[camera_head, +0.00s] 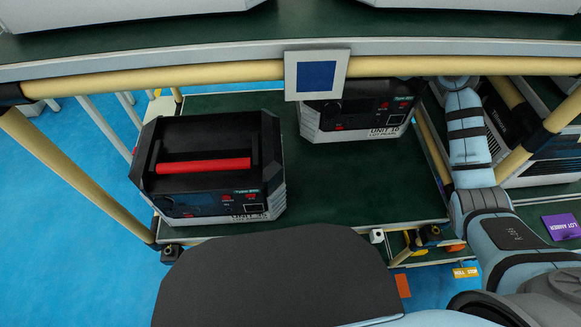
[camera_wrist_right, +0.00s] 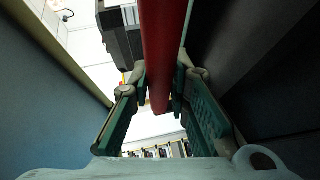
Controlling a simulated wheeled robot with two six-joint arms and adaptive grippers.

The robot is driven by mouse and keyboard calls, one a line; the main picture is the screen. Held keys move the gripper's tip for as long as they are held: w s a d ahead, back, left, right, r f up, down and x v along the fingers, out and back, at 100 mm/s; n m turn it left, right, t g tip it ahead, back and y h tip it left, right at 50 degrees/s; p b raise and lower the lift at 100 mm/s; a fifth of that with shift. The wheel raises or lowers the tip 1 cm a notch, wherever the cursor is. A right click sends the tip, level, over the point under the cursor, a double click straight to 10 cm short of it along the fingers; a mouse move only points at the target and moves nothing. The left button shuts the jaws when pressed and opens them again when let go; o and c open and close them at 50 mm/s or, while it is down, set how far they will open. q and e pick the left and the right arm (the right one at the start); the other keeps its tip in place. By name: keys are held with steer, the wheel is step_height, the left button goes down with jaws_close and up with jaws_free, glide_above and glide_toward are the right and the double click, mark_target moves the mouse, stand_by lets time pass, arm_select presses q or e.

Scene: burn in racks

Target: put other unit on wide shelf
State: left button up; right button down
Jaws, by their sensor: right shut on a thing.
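A dark test unit with a red handle (camera_head: 205,165) stands on the left of a green lower shelf (camera_head: 350,190) in the head view. A second unit, marked UNIT 10 (camera_head: 355,110), stands further back, its top hidden by the upper shelf edge. My right arm reaches in past this unit's right side, and its gripper is hidden in the head view. In the right wrist view my right gripper (camera_wrist_right: 160,98) is shut on a red handle bar (camera_wrist_right: 162,40). I cannot tell which unit that handle belongs to. My left gripper is not in view.
A yellow-tube rail (camera_head: 220,75) and a blue-square sign (camera_head: 317,75) run along the upper shelf. Another light unit (camera_head: 490,130) stands on the right rack beside my arm. A purple card (camera_head: 562,227) lies at right. The lower shelf's right front is clear.

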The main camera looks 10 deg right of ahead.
steer(key=r+p, duration=0.1)
steer(key=s+d+r+p, duration=0.1)
steer(key=p, duration=0.1)
steer(key=shift+d, duration=0.1)
steer(key=shift+s+d+f, duration=0.15)
steer(key=shift+d+f, duration=0.05)
steer(key=shift+f, duration=0.2)
arm_select(q)
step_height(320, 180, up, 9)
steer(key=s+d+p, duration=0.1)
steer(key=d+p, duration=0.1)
steer(key=p, duration=0.3)
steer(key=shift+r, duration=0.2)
arm_select(e)
steer(key=s+a+f, duration=0.1)
steer(key=s+f, duration=0.1)
steer(key=s, duration=0.6)
steer(key=s+a+f, duration=0.1)
steer(key=s, duration=0.8)
steer(key=shift+s+a+f, duration=0.3)
steer(key=shift+f, duration=0.05)
